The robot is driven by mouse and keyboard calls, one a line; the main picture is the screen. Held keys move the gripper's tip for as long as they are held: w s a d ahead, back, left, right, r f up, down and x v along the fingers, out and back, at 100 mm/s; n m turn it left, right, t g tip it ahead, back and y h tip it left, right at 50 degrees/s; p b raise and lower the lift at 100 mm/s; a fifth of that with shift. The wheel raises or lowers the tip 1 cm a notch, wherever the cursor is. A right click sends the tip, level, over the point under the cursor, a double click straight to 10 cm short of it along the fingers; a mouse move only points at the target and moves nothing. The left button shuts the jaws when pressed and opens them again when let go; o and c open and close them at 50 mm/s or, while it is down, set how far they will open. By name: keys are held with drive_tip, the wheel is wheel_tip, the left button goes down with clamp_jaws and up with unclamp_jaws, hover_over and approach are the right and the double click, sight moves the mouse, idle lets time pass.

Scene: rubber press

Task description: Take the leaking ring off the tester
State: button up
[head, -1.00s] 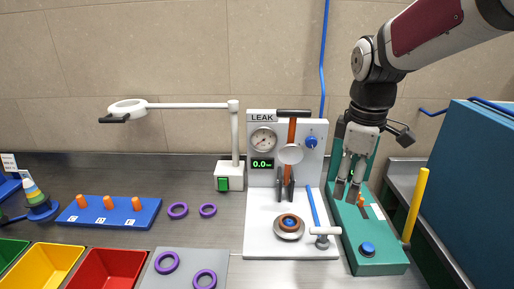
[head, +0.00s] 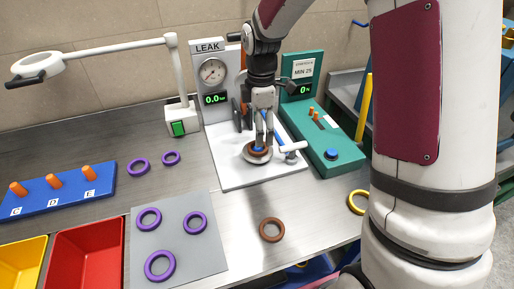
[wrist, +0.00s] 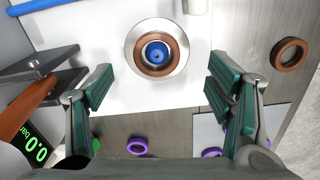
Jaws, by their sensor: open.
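The leak tester (head: 222,90) is a white stand with a dial, a display reading 0.0 and a white base. A brown ring (head: 262,155) lies on its round metal seat around a blue centre plug, partly hidden by my fingers in the head view. The wrist view shows the brown ring (wrist: 141,57) flat on the metal seat (wrist: 131,44). My gripper (head: 262,142) is over the seat, pointing down. In the wrist view my gripper (wrist: 158,88) is open, its green-padded fingers wide apart and empty, with the ring between and beyond them.
A dark clamp (wrist: 40,78) is close to my fingers. A loose brown ring (head: 271,239) lies in front of the tester. A green device (head: 325,140), purple rings on a grey mat (head: 180,250), and a red bin (head: 88,258) stand around.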

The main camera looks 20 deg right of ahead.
drive_tip(key=shift+w+f+p, duration=0.2)
drive_tip(key=shift+f+p, duration=0.15)
drive_tip(key=shift+f, duration=2.65)
drive_tip(key=c, duration=1.1)
